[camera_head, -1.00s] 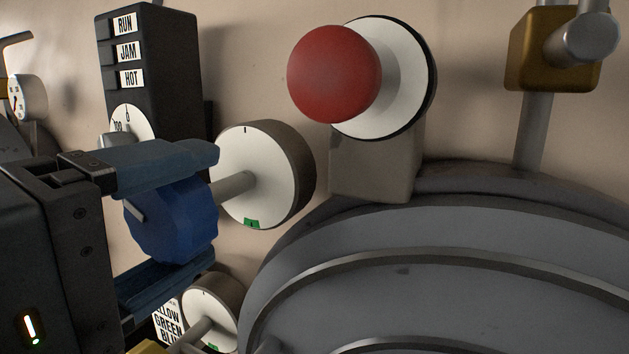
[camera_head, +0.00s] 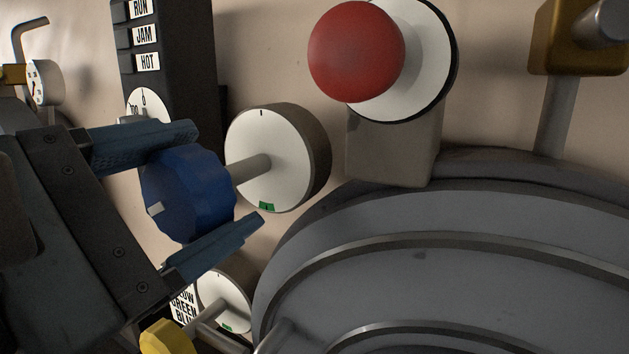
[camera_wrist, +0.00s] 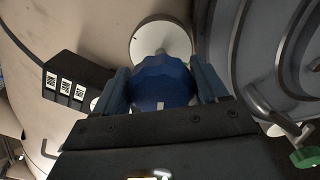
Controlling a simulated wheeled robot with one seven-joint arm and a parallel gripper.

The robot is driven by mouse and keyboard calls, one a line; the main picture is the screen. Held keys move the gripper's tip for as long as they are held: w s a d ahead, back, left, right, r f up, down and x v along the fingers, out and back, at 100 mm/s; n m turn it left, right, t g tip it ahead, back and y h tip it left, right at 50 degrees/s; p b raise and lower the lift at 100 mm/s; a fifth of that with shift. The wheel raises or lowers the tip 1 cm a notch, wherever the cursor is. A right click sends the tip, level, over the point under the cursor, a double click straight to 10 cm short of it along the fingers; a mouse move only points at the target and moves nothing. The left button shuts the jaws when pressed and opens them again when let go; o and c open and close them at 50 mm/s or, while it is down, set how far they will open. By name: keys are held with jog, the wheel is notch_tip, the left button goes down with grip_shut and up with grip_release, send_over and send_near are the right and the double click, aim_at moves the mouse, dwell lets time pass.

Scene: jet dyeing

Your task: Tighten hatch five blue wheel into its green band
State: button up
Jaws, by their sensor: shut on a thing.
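The blue wheel (camera_head: 190,195) is fluted and sits on a grey shaft (camera_head: 250,169) in front of a white round dial (camera_head: 285,165). A green band (camera_head: 266,206) shows at the dial's bottom edge and a black tick at its top. The wheel bears a pale mark (camera_head: 155,209) on its near face, low and left in the head view. My gripper (camera_head: 224,177) is shut on the wheel, one finger above and one below, tilted. In the wrist view the wheel (camera_wrist: 162,82) lies between both fingers, and the dial (camera_wrist: 160,35) is partly hidden behind it.
A red button (camera_head: 356,52) stands out above right of the dial. A large grey round hatch (camera_head: 450,270) fills the lower right. A yellow wheel (camera_head: 166,338) and a second dial (camera_head: 224,300) are below. A black RUN/JAM/HOT panel (camera_head: 180,60) stands behind.

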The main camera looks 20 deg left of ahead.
jog(key=n, duration=0.6)
jog(key=shift+a+n, duration=0.2)
jog(key=shift+n, duration=0.1)
jog(key=n, duration=0.5)
jog(key=shift+a+f, duration=0.1)
jog(key=shift+n, duration=0.4)
jog(key=o, duration=1)
jog(key=shift+c, duration=0.2)
jog(key=s+b, duration=0.1)
jog(key=s, duration=0.6)
jog(key=shift+s+a, duration=0.3)
jog(key=shift+s, duration=0.1)
